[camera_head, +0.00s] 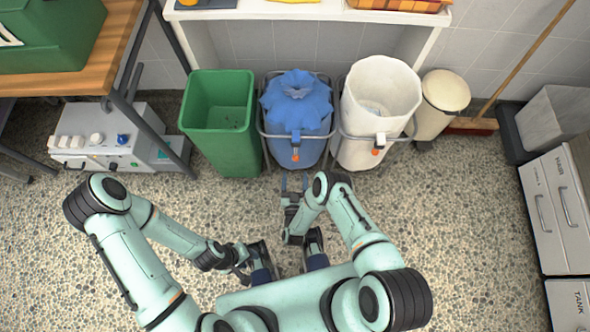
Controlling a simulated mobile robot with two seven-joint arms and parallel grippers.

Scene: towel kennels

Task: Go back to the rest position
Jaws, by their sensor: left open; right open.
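My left gripper (244,264) is at the lower middle, close in front of my body. Its arm bends out to the left and back in, and its fingers are small and partly hard to make out; it is open and holds nothing that I can see. My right gripper (293,183) is a little farther forward, pointing toward the blue bin (313,152). Its two fingers are apart with nothing visible between them. It is over the floor, short of the bin's front.
A green bin (222,150), the blue bin with a crumpled blue liner (297,97) and a white bin (362,148) stand in a row ahead. A white control box (95,140) stands left, a broom (525,60) and drawers (560,210) right. The speckled floor (455,220) is clear.

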